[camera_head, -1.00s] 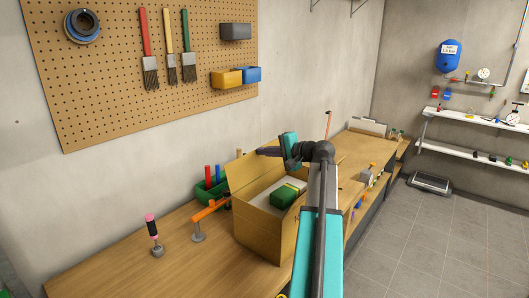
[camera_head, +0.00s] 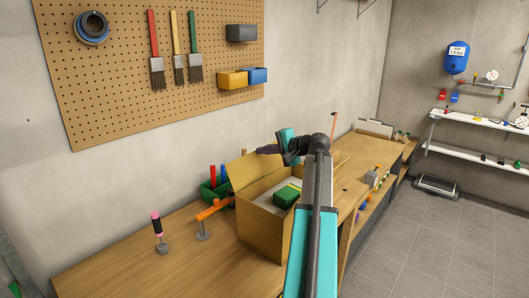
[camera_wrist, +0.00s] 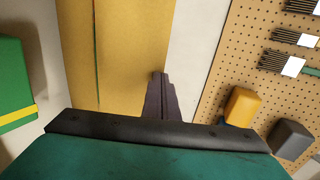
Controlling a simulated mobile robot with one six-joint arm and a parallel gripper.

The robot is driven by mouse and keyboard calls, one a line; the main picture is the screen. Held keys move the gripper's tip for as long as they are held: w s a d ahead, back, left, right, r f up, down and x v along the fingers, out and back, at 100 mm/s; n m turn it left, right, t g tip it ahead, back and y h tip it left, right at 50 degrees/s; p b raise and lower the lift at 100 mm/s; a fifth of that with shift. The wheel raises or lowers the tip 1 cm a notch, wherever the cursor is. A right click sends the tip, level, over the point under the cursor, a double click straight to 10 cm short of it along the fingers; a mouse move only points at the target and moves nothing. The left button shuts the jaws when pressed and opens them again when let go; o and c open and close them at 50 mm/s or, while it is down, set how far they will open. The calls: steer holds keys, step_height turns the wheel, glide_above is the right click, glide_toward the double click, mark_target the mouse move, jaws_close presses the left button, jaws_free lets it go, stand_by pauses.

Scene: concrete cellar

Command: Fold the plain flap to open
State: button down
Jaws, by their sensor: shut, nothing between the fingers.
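An open cardboard box (camera_head: 262,228) stands on the workbench, with a green packet with a yellow stripe (camera_head: 287,195) inside. A plain cardboard flap (camera_head: 243,171) rises at the box's back left side, towards the wall. My gripper (camera_head: 266,150) is just above and beside this flap's upper right end, its fingers pointing left. In the wrist view, my gripper (camera_wrist: 158,76) is shut and empty, in front of or beside the flap's right edge; contact cannot be told. The tan cardboard (camera_wrist: 135,45) fills the upper middle there, and the green packet (camera_wrist: 14,88) is at left.
An orange clamp-like tool (camera_head: 211,209), a green holder (camera_head: 211,190) and a pink-and-black handled tool (camera_head: 158,232) stand left of the box. The wall with its pegboard (camera_head: 120,100) is behind. The bench's front left is clear.

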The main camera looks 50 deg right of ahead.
steer(key=shift+s+d, duration=0.1)
steer(key=shift+d, duration=0.05)
steer(key=shift+s, duration=0.15)
steer(key=shift+s+f, duration=0.1)
steer(key=shift+s, duration=0.4)
steer(key=shift+s, duration=0.1)
steer(key=r+b+v, duration=0.1)
steer(key=b+v, duration=0.1)
steer(key=v, duration=1.2)
steer(key=shift+b, duration=0.3)
steer(key=shift+f, duration=0.1)
stand_by(0.3)
